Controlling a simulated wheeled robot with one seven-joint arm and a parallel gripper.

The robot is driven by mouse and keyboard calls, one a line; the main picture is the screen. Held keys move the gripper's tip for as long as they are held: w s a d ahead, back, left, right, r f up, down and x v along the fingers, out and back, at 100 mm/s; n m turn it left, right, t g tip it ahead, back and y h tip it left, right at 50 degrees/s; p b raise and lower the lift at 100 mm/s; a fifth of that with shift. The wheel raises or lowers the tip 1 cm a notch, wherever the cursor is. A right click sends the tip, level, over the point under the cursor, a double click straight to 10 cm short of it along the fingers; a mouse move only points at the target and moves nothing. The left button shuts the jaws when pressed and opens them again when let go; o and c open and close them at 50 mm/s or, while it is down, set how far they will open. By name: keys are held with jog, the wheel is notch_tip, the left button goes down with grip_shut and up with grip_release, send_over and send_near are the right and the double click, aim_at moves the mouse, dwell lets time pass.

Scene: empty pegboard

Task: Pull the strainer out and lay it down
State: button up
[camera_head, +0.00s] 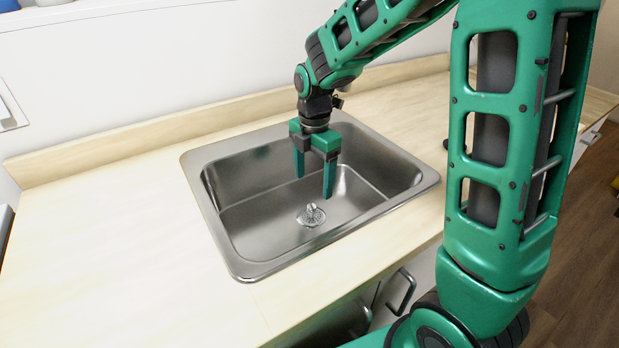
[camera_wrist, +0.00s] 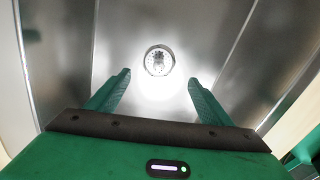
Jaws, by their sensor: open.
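The strainer (camera_head: 311,215) is a small round metal piece with an upright knob, seated in the drain at the bottom of the steel sink (camera_head: 222,240). My gripper (camera_head: 314,188) is green, points down and is open and empty, with its fingers inside the sink's outline above the basin floor. In the wrist view the strainer (camera_wrist: 159,61) lies beyond the fingertips, roughly centred between the two fingers of my gripper (camera_wrist: 160,82). The fingers are apart from the strainer. A bright patch of light surrounds it.
The pale wooden countertop (camera_head: 110,240) is clear to the left of the sink. A raised backsplash (camera_head: 130,150) runs along the white wall behind. The sink's walls and rim surround my gripper. Cabinet handles (camera_head: 402,288) stick out below the counter's front edge.

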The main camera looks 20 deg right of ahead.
aim_at(311, 206)
jog(key=shift+w+a+f+n, duration=0.2)
jog(key=shift+f+n, duration=0.1)
jog(key=shift+f, duration=0.15)
notch_tip(311, 206, down, 10)
jog(key=shift+f, duration=0.1)
jog(key=c, duration=1.3)
